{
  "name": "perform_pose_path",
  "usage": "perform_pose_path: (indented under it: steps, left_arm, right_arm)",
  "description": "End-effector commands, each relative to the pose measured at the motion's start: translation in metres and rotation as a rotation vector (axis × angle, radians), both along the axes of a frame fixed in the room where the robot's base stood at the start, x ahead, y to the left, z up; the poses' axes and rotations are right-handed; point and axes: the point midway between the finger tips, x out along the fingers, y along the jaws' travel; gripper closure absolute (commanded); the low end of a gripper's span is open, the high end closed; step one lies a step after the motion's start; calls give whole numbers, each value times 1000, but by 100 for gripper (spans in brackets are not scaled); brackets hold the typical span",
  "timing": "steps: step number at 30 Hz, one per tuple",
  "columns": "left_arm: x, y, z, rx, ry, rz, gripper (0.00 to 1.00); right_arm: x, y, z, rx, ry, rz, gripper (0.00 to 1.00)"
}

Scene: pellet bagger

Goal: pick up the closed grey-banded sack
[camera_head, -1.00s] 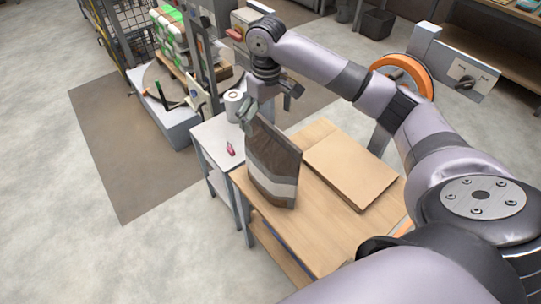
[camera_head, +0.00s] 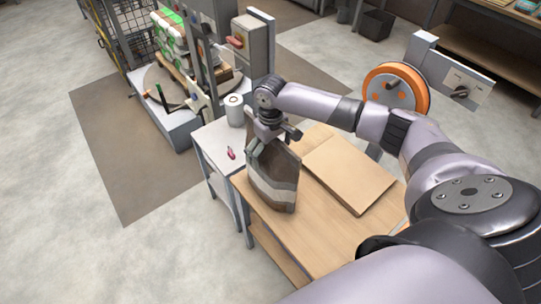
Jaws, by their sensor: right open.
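The dark sack (camera_head: 272,173) with a light grey band across its lower part stands upright on the wooden table, near its left edge. My right gripper (camera_head: 268,138) is at the top of the sack, pointing down, with its fingers spread. One finger is at the left of the sack's top and the other at the right. The gripper hides the top edge, so I cannot tell whether the fingers touch it. My left gripper is out of view.
A flat cardboard piece (camera_head: 348,173) lies on the wooden table (camera_head: 320,235) right of the sack. A small grey side table (camera_head: 215,140) at the left holds a white roll (camera_head: 234,109) and a small red item (camera_head: 231,153). A reel with an orange rim (camera_head: 397,88) stands behind right.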

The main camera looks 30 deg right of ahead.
Motion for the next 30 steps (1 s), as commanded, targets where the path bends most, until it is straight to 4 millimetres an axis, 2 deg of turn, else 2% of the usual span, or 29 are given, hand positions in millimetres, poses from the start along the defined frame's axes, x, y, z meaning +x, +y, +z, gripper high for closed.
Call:
perform_pose_path:
  steps: [2, 5, 30]
  left_arm:
    - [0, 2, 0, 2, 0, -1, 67]
    - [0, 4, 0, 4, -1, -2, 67]
    - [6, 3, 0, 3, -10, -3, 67]
  right_arm:
    - [0, 0, 0, 0, 0, 0, 0]
    - [0, 0, 0, 0, 0, 0, 6]
    - [0, 0, 1, -1, 0, 0, 62]
